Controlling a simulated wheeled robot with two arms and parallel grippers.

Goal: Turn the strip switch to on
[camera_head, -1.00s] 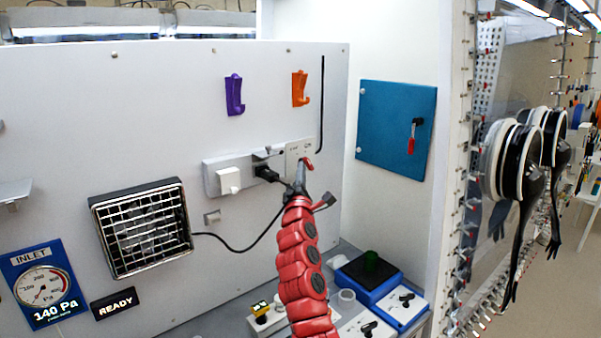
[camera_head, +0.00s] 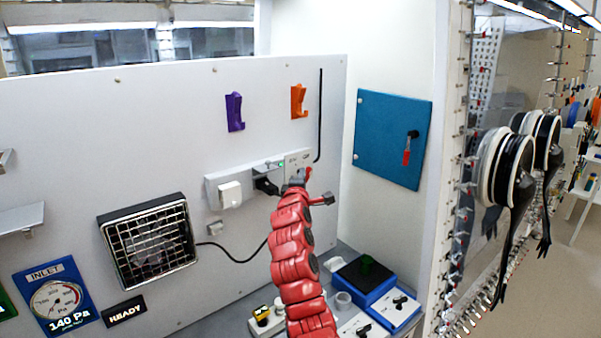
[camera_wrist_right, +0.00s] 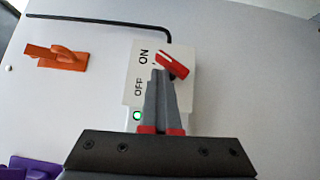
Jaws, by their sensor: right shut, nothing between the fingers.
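The strip switch (camera_head: 297,158) is a pale plate at the right end of the white power strip (camera_head: 212,186) on the grey back panel. In the right wrist view its plate (camera_wrist_right: 133,72) shows ON and OFF lettering, a lit green lamp (camera_wrist_right: 137,115) and a red knob (camera_wrist_right: 174,64) lying slantwise beside ON. My right gripper (camera_head: 302,178) is at the switch; its shut, empty fingers (camera_wrist_right: 161,76) have their tips right at the red knob. I cannot tell whether they touch it. The fingers cover part of the plate. My left gripper is out of view.
A black plug (camera_head: 266,186) and a white plug (camera_head: 229,195) sit in the strip; a cable runs to the fan grille (camera_head: 150,242). Orange (camera_head: 298,101) and purple (camera_head: 234,112) hooks are above. A blue box (camera_head: 366,281) stands below right.

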